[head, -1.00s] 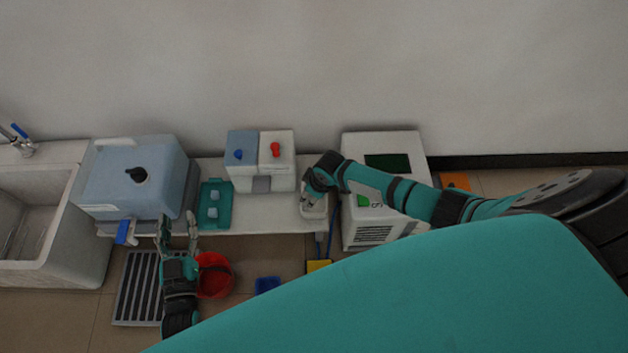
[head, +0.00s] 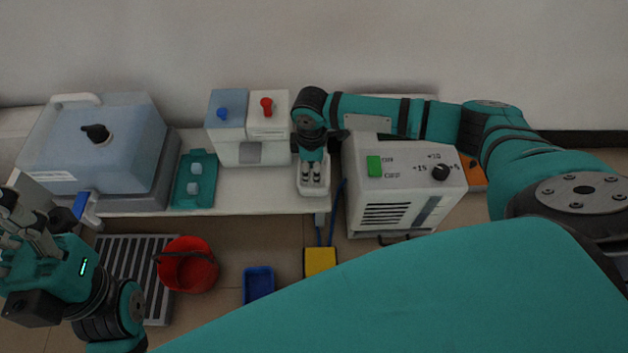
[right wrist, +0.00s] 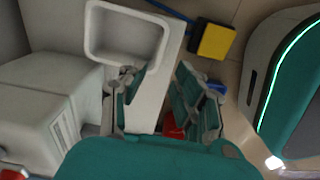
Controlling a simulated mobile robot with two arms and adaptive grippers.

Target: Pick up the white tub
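The white tub (head: 313,190) is a small open container on the right end of the white bench. It also shows, empty, in the right wrist view (right wrist: 98,48). My right gripper (head: 313,180) points down over the tub in the head view and hides part of it. In the right wrist view the right fingers (right wrist: 160,92) are apart with nothing between them; the tub lies past their tips, off to the left. My left gripper (head: 25,228) is at the far left edge, over the front of the bench; its finger opening is unclear.
A white machine (head: 395,165) stands close on the right. A red bucket (head: 188,272), blue bin (head: 258,285) and yellow block (head: 320,262) are on the floor.

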